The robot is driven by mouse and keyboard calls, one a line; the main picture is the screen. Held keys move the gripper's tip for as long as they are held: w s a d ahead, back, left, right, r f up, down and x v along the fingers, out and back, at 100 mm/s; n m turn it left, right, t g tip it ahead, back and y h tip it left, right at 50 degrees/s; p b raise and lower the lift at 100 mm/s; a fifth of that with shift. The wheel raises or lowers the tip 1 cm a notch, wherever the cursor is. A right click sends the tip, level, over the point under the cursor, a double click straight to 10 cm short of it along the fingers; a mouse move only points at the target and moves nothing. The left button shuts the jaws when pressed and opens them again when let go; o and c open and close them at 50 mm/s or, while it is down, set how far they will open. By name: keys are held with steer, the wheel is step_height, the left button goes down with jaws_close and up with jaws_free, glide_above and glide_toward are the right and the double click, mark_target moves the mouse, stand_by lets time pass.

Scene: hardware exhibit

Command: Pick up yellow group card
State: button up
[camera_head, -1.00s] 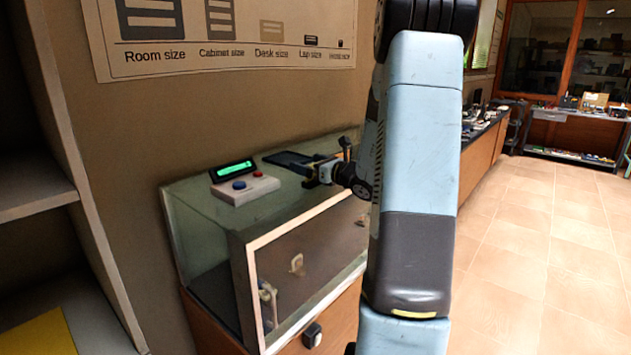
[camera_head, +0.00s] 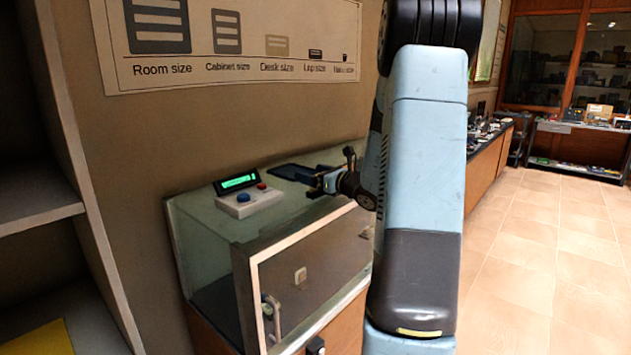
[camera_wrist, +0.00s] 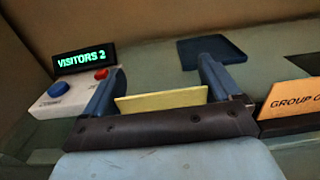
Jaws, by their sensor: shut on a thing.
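The yellow card (camera_wrist: 160,100) is a thin pale-yellow piece. It spans the gap between the two blue fingers of my gripper (camera_wrist: 162,66) in the wrist view. My gripper is shut on it. In the head view my gripper (camera_head: 325,182) is over the top of the glass display case (camera_head: 205,235), and the card cannot be made out there. An orange sign (camera_wrist: 292,99) reading "GROUP C", cut off by the frame edge, stands to the right in the wrist view.
A white counter box (camera_head: 248,203) with blue and red buttons and a green display stands left of my gripper; it reads "VISITORS 2" in the wrist view. A flat dark tray (camera_wrist: 211,51) lies beyond the fingers. Shelves (camera_head: 40,225) stand left; tiled floor (camera_head: 540,270) is open at right.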

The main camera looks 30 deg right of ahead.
steer(key=r, duration=0.3)
steer(key=shift+s, duration=0.25)
steer(key=s+r, duration=0.9)
steer(key=s, duration=0.4)
steer(key=shift+s+d, duration=0.3)
steer(key=shift+d, duration=0.1)
steer(key=shift+r, duration=0.1)
